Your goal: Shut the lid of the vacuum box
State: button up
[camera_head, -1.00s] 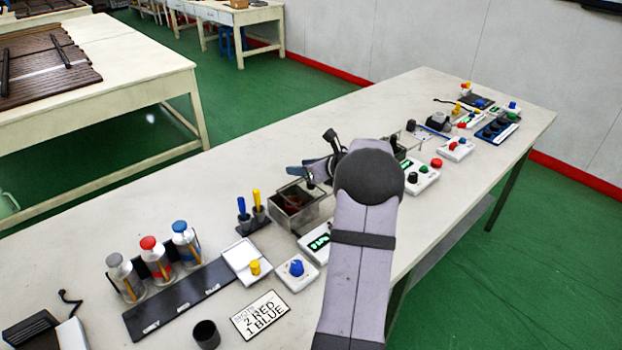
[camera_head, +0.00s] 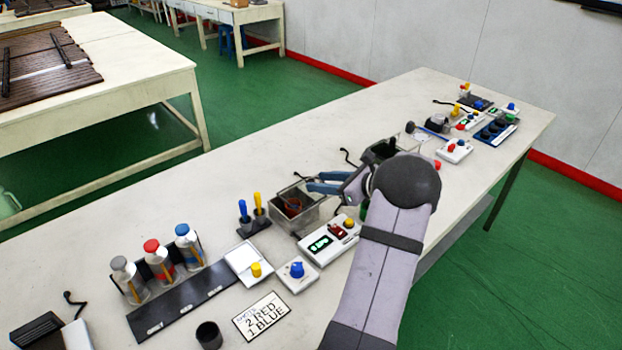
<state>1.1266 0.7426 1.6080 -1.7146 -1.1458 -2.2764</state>
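An open-topped grey box (camera_head: 312,220) with see-through walls stands near the middle of the table, with something reddish-brown inside. I take it for the vacuum box, but the picture does not settle this. No lid lies across its top, and I cannot make out a raised lid. My gripper (camera_head: 316,182) is just above and beside the box's far right corner, its blue-grey fingers pointing left. The fingers look apart, with nothing visible between them. I cannot tell whether they touch the box. My forearm and wrist hide part of the table right of the box.
A white panel with a green display (camera_head: 318,244) stands right in front of the box. A screwdriver-like tool stand (camera_head: 254,227) is at its left. A dark box (camera_head: 381,150) is partly hidden behind my wrist. Bottles (camera_head: 160,262) stand front left. The table's far left edge is clear.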

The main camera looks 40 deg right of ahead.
aim_at(311, 180)
jog(key=shift+p+x, duration=0.55)
jog(key=shift+x, duration=1.55)
